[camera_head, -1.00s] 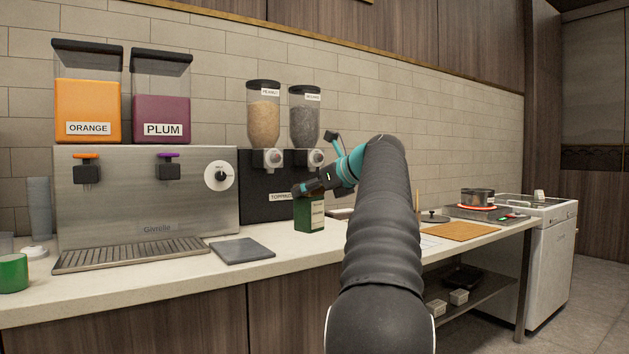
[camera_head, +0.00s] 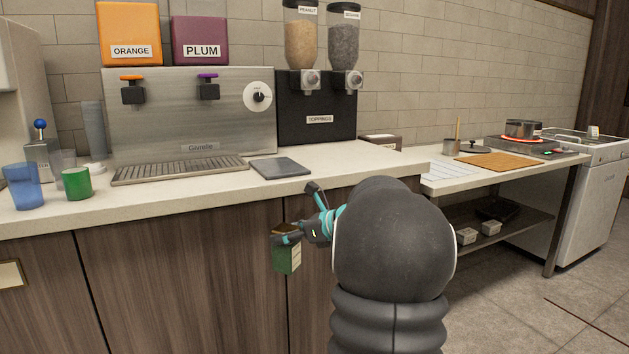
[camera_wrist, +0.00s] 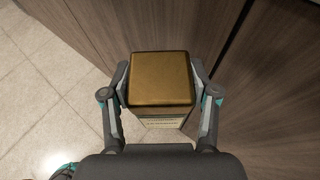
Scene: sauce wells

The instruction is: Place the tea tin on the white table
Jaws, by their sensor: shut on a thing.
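The tea tin (camera_head: 287,259) is a green box with a pale label and a gold-brown lid. My gripper (camera_head: 288,238) is shut on its upper part and holds it upright in front of the wooden cabinet doors, below the counter top. In the wrist view the tin's lid (camera_wrist: 160,79) lies between my two fingers (camera_wrist: 160,88), with floor below. The white table (camera_head: 436,180) is probably the lower white surface right of the counter, with a striped sheet and a wooden board on it.
The counter (camera_head: 210,192) bears the drink dispenser (camera_head: 190,115), a dark slab (camera_head: 280,167), a green cup (camera_head: 77,183) and a blue cup (camera_head: 22,186). A pot (camera_head: 522,129) sits on a glowing burner at the right. A wooden board (camera_head: 500,161) covers part of the table.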

